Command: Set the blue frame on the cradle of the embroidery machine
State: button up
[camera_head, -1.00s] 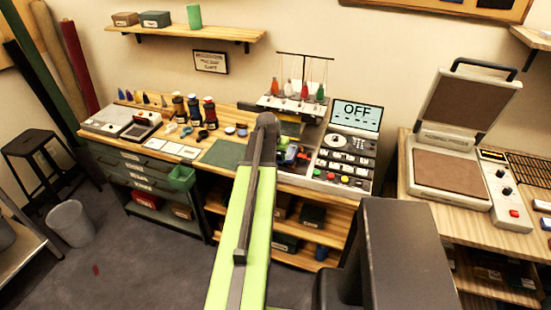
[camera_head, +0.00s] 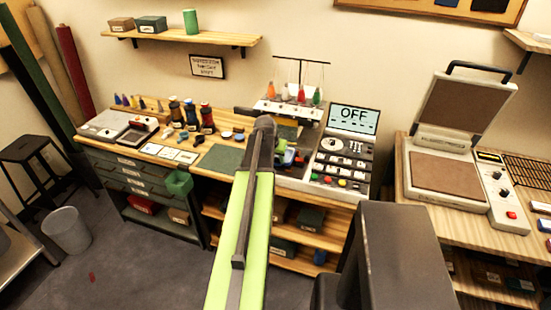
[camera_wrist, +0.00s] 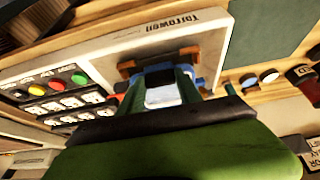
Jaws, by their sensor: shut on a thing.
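The embroidery machine (camera_head: 345,155) stands on the wooden bench, its screen reading OFF; its pale base (camera_wrist: 205,45) fills the upper middle of the wrist view. The blue frame (camera_wrist: 158,68) has a white middle and is between my green fingers. My gripper (camera_wrist: 160,88) is shut on it, over the machine's base. Brown blocks (camera_wrist: 190,51), which look like part of the cradle, stand at either side of the frame's far edge. I cannot tell whether the frame touches the cradle. In the head view my arm hides much of the gripper and frame.
A dark green mat (camera_head: 220,158) and thread spools (camera_head: 190,112) lie left of the machine. Coloured buttons (camera_wrist: 57,83) line its panel. A needle and thread stand (camera_head: 300,88) rises behind. A heat press (camera_head: 447,180) stands on the right table.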

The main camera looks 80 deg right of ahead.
jog(key=shift+f, duration=0.15)
dwell(0.3)
jog(key=shift+f+b, duration=0.5)
jog(key=shift+b, duration=0.15)
jog(key=shift+f+b, duration=0.4)
dwell(0.3)
jog(key=o, duration=1.3)
jog(key=shift+o, duration=0.2)
notch_tip(320, 180, up, 5)
jog(key=p, duration=0.4)
jog(key=shift+f+p, duration=0.2)
jog(key=shift+p, duration=0.1)
